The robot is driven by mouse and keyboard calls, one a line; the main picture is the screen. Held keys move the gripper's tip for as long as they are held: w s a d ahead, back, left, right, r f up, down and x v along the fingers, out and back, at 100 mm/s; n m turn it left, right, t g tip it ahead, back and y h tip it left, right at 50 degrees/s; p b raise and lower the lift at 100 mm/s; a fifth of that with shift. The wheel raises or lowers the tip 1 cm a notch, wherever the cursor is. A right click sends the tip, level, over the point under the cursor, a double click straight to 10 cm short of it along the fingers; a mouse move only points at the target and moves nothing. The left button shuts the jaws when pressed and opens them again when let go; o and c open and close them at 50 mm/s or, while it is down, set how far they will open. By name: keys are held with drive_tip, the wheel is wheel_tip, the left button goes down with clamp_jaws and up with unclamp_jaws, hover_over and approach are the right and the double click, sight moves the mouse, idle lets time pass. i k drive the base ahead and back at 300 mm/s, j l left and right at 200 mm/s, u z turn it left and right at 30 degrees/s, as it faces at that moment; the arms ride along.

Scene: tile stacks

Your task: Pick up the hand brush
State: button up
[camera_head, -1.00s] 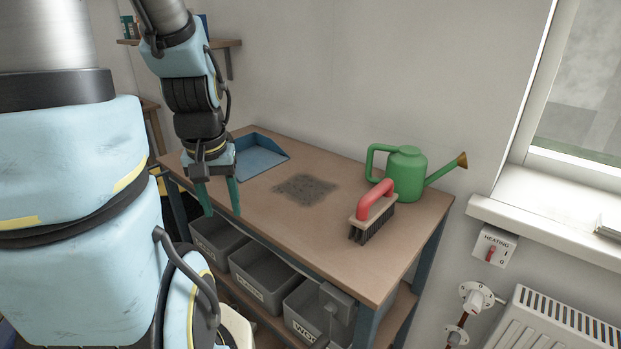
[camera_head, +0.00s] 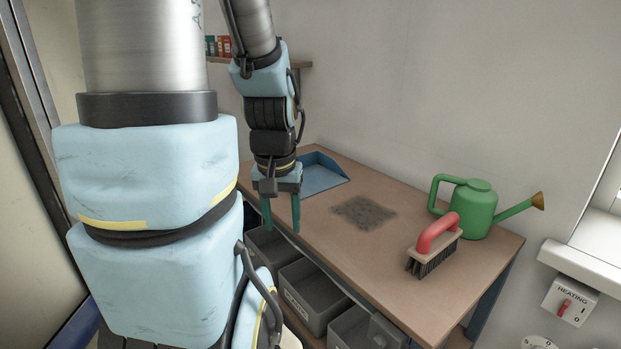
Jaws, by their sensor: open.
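The hand brush (camera_head: 436,243) has a red arched handle, a wooden block and dark bristles. It stands bristles down on the right part of the wooden workbench (camera_head: 320,219), in front of the green watering can. My gripper (camera_head: 281,222) has two green fingers pointing down, spread apart with nothing between them. It hangs at the bench's left front edge, well to the left of the brush and apart from it.
A green watering can (camera_head: 476,208) stands close behind the brush, its spout pointing right. A blue dustpan (camera_head: 322,177) lies at the back left of the bench. A dark patch of dirt (camera_head: 363,212) marks the middle. Grey bins (camera_head: 312,296) sit below the bench. A wall runs behind.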

sight(436, 243)
drive_tip(key=k+l+u, duration=0.25)
drive_tip(key=l+u, duration=0.2)
drive_tip(key=k+l+u, duration=0.3)
drive_tip(key=u, duration=0.2)
drive_tip(key=k+l+u, duration=0.45)
drive_tip(key=i+j, duration=0.05)
drive_tip(key=j, duration=0.05)
